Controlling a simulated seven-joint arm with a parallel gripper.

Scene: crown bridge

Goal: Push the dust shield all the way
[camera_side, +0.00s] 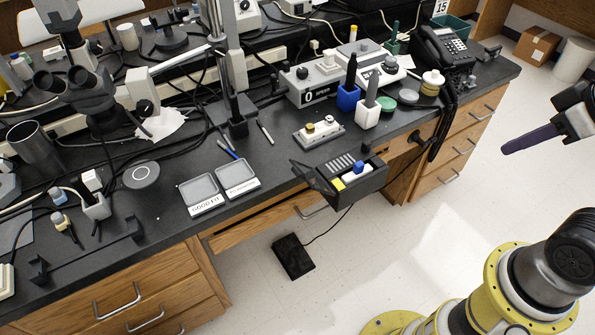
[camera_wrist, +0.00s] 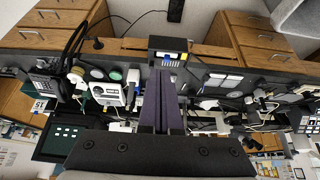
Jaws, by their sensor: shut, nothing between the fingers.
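A black box (camera_side: 362,188) sits at the front edge of the bench, with slots, a yellow block and a blue-and-white piece inside it. A dark, see-through panel, which looks like the dust shield (camera_side: 313,184), stands tilted at the box's left side. My gripper (camera_side: 506,150) is at the right of the side view, in the air over the floor, well apart from the box. Its long purple fingers are shut together and empty. In the wrist view, my gripper (camera_wrist: 162,75) points toward the box (camera_wrist: 168,52); I cannot make out the shield clearly there.
A small tray of parts (camera_side: 318,132), a blue holder (camera_side: 348,97) and a white holder (camera_side: 368,113) stand behind the box. A black phone (camera_side: 443,52) is at the bench's right end. Two grey trays (camera_side: 236,176) lie to the left. Air between gripper and box is clear.

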